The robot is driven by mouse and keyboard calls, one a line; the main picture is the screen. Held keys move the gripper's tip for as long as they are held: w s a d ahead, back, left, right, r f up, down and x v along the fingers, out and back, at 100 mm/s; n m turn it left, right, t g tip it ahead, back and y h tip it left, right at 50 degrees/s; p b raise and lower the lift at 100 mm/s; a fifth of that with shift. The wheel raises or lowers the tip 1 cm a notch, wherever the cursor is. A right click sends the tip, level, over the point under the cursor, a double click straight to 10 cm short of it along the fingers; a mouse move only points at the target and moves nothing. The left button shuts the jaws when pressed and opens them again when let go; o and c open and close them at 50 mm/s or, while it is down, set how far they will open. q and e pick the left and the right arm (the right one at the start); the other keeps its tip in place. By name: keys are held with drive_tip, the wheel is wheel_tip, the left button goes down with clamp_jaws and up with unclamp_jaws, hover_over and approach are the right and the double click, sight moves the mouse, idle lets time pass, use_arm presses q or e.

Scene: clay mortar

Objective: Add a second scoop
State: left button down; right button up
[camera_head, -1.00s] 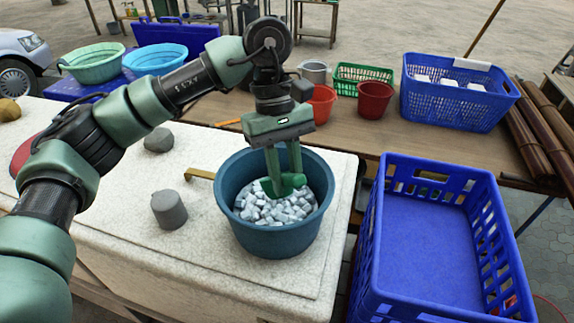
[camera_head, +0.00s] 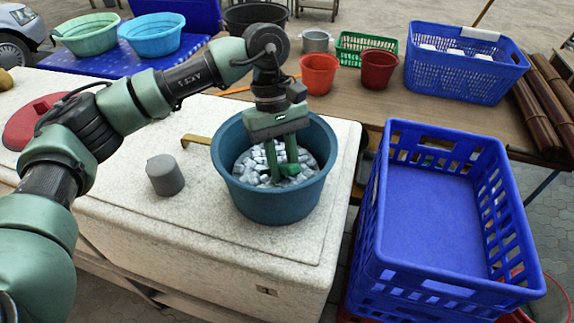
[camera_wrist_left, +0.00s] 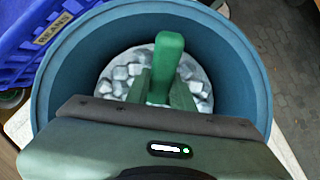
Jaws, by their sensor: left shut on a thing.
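A teal bucket (camera_head: 270,207) stands on the pale stone slab, partly filled with light grey-white chunks (camera_head: 253,164). My left gripper (camera_head: 284,172) reaches straight down into it, its tips at the chunks. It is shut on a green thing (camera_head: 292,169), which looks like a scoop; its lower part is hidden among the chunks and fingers. In the left wrist view the green thing (camera_wrist_left: 168,55) stands out beyond the gripper, over the chunks (camera_wrist_left: 120,75) inside the bucket (camera_wrist_left: 255,75). I cannot tell whether it holds any chunks. My right gripper is not in view.
A grey cylinder (camera_head: 165,175) and a brass-coloured bar (camera_head: 196,139) are left of the bucket. An empty blue crate (camera_head: 430,285) stands close on the right. Red pots (camera_head: 319,74), a green basket (camera_head: 366,46) and a blue basket (camera_head: 463,75) are behind.

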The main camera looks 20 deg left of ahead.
use_arm(q)
drive_tip(key=w+a, duration=0.2)
drive_tip(key=w, duration=0.1)
drive_tip(key=shift+a+r+p, duration=0.15)
drive_tip(key=shift+a+p, duration=0.15)
drive_tip(key=shift+p, duration=0.1)
wheel_tip(320, 180, up, 12)
drive_tip(key=p, duration=0.5)
wheel_tip(320, 180, up, 4)
drive_tip(key=t+y+b, duration=0.3)
drive_tip(key=t+y, duration=0.1)
drive_tip(key=t, duration=0.1)
hover_over(284, 164)
drive_tip(key=shift+s+d+r+t+y, duration=0.1)
drive_tip(key=shift+s+r+t+y, duration=0.05)
drive_tip(key=shift+r+t+y, duration=0.2)
